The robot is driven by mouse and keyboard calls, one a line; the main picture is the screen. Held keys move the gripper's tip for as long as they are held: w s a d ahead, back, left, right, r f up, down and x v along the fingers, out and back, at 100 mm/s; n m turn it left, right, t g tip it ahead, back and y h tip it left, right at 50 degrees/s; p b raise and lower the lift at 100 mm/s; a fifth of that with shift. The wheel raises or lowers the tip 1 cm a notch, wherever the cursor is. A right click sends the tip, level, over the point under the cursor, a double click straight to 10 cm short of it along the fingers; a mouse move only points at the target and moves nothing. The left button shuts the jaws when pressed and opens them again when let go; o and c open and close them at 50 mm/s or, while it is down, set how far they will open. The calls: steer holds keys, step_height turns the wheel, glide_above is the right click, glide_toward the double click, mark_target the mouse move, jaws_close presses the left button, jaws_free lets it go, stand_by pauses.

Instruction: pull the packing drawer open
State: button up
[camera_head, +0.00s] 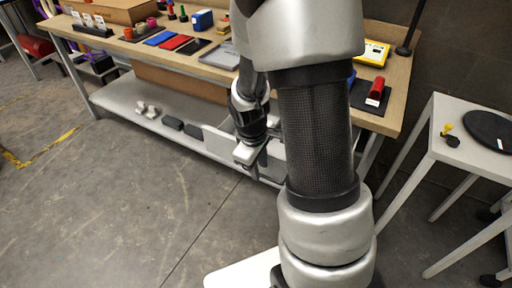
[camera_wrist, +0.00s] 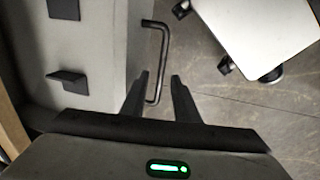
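The packing drawer shows as a pale grey front panel (camera_head: 218,143) under the workbench, left of my gripper. In the wrist view, a grey surface with an upright edge (camera_wrist: 121,50) fills the left, and a dark U-shaped bar handle (camera_wrist: 164,55) stands out from that edge. My gripper (camera_wrist: 162,78) is open, with its two dark fingers apart. The handle bar runs between the fingers in the picture; I cannot tell whether either finger touches it. In the head view my gripper (camera_head: 252,160) is beside the panel, and the handle is hidden.
The wooden workbench (camera_head: 212,70) above carries tools, mats and boxes. Its lower shelf (camera_head: 125,97) holds small dark blocks (camera_head: 172,123). A pale side table (camera_head: 450,145) with a black disc (camera_head: 490,128) stands at right. The concrete floor (camera_head: 130,200) in front is clear.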

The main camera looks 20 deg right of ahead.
step_height(320, 180, up, 16)
steer(key=s+a+p, duration=0.2)
steer(key=p, duration=0.1)
steer(key=shift+a+p, duration=0.2)
steer(key=shift+p, duration=0.2)
steer(key=s+a+r+m+t+y, duration=0.1)
steer(key=s+a+r+m+t, duration=0.2)
steer(key=s+r, duration=0.35)
steer(key=s+a+r+m+t+y, duration=0.1)
steer(key=s+a+r+m, duration=0.1)
steer(key=s+r+m, duration=0.45)
step_height(320, 180, up, 16)
steer(key=w+n+p, duration=0.1)
steer(key=n+p, duration=0.1)
steer(key=p, duration=1.3)
steer(key=shift+w+a+r, duration=0.15)
steer(key=shift+r, duration=0.1)
